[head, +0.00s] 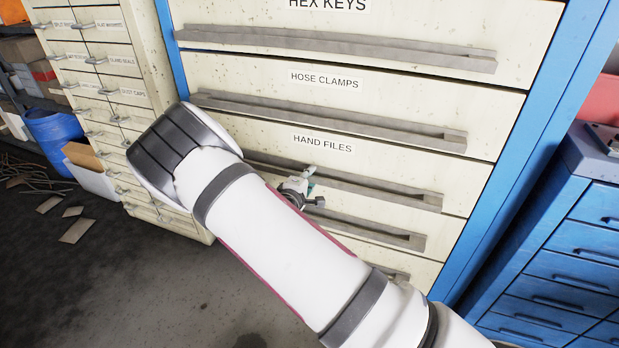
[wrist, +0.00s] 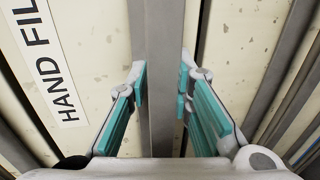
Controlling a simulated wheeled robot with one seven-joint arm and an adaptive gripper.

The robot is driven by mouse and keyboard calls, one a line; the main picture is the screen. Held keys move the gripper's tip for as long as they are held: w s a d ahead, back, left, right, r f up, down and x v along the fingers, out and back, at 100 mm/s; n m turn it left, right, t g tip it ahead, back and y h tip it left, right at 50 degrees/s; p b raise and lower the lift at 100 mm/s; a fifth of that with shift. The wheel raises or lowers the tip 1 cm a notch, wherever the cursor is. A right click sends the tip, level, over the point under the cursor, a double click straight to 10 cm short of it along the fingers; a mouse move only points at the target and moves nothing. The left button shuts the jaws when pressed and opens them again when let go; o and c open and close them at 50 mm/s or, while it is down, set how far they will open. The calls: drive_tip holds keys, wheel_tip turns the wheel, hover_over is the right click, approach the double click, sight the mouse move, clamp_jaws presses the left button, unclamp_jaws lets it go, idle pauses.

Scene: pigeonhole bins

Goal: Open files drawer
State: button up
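The hand files drawer (head: 400,168) is a cream drawer front with a "HAND FILES" label, shut flush in the cabinet. Its long grey bar handle (head: 385,191) runs below the label. In the wrist view the label (wrist: 52,75) lies left of the handle (wrist: 164,60). My gripper (head: 306,188) is at this handle, partly hidden behind my white arm in the head view. In the wrist view my gripper (wrist: 163,95) has its teal-padded fingers apart, one on each side of the bar. The fingertips are close to the bar; firm contact does not show.
The hose clamps drawer (head: 420,102) and hex keys drawer (head: 500,30) above are shut. Blue cabinet posts frame the column. A blue drawer unit (head: 570,265) stands right. Small cream drawers (head: 95,60) and a blue bin (head: 52,140) stand left.

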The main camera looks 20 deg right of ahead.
clamp_jaws()
drive_tip(key=f+p+v, duration=0.2)
drive_tip(key=p+v, duration=0.2)
drive_tip(key=v, duration=0.9)
drive_tip(key=f+p+v, duration=0.3)
drive_tip(key=p+v, duration=0.1)
drive_tip(key=v, duration=0.9)
drive_tip(key=shift+s+a, duration=0.4)
drive_tip(key=shift+s, duration=0.05)
drive_tip(key=shift+o, duration=0.8)
unclamp_jaws()
drive_tip(key=v, duration=1.2)
